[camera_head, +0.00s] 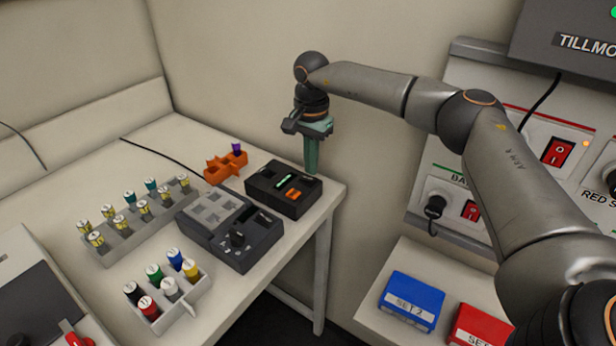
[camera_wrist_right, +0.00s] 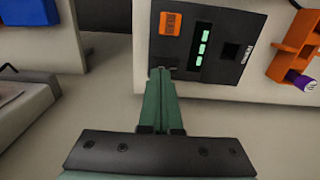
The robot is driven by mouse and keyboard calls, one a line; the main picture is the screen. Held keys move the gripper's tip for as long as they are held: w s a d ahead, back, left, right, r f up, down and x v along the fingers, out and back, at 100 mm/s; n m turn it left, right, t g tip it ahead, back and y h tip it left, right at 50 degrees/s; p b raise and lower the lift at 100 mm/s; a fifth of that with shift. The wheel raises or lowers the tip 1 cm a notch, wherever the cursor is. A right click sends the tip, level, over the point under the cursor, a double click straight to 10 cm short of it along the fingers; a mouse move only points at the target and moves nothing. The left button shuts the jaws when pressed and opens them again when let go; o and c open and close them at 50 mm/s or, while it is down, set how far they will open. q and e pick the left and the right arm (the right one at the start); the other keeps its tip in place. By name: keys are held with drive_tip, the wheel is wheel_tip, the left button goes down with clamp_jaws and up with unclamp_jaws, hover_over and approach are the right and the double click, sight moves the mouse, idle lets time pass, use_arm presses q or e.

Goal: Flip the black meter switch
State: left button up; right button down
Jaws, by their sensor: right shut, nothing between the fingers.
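The black meter (camera_head: 285,189) sits near the table's back right corner. It has a lit green display and an orange patch (camera_head: 293,194). In the right wrist view the meter (camera_wrist_right: 190,62) shows the orange patch, the green display and a dark square switch (camera_wrist_right: 230,51) beside small white lettering. Which way the switch is set I cannot tell. My right gripper (camera_head: 312,170) points down at the meter's right side, with green fingers shut and empty. In the right wrist view its fingertips (camera_wrist_right: 160,73) are by the meter's near edge; contact is unclear. My left gripper is out of view.
A dark grey device (camera_head: 235,232) with a knob stands in front of the meter. An orange rack (camera_head: 226,167) with a purple-capped tube stands behind left. Grey vial racks (camera_head: 125,238) stand further left. A blue box (camera_head: 411,302) lies on the lower right bench.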

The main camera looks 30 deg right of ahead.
sight(311, 179)
drive_tip(key=shift+s+f+b, duration=0.1)
drive_tip(key=shift+f+b, duration=0.35)
drive_tip(key=shift+f, duration=0.65)
idle(0.4)
wheel_tip(311, 179, up, 7)
drive_tip(key=p, duration=0.6)
idle(0.5)
